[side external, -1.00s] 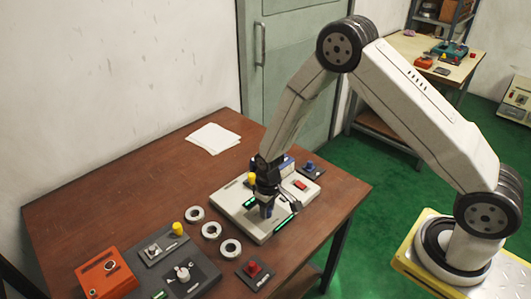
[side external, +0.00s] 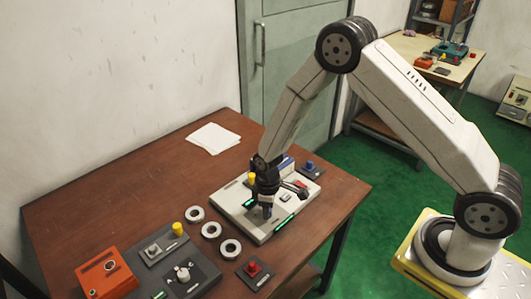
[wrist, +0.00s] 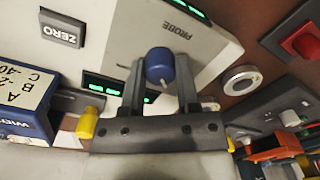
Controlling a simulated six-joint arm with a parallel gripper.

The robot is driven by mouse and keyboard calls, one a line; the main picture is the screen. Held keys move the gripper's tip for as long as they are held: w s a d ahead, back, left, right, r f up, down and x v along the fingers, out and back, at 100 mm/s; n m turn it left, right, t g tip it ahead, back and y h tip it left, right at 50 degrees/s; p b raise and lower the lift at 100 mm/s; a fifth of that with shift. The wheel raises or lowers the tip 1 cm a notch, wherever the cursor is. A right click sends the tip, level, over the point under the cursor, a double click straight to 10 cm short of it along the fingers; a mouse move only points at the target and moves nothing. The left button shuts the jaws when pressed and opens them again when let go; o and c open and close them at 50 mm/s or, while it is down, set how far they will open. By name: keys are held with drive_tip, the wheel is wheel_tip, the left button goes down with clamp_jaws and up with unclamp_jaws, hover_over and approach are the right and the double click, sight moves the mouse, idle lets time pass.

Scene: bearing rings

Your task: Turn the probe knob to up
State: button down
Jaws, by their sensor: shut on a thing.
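The probe knob (wrist: 159,66) is a blue round knob with a white pointer line. It stands on a pale instrument panel (wrist: 215,50) beside the word PROBE. My gripper (wrist: 161,80) has one finger on each side of the knob and is shut on it. In the wrist view, the white line points down the picture, toward my gripper's body. In the side view, my gripper (side external: 267,205) reaches down onto the pale instrument (side external: 240,222), and the knob (side external: 267,212) shows only partly below the fingers.
Three pale rings (side external: 211,230) lie left of the instrument. A red-knobbed box (side external: 253,270), a yellow knob (side external: 178,229), a dark panel (side external: 205,268) and an orange box (side external: 105,273) are near the front. Paper (side external: 213,137) lies behind on clear wood.

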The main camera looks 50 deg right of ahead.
drive_tip(key=shift+c, duration=1.7)
unclamp_jaws()
drive_tip(key=shift+d+r, duration=0.1)
drive_tip(key=shift+r, duration=3.8)
drive_tip(key=shift+r, duration=0.1)
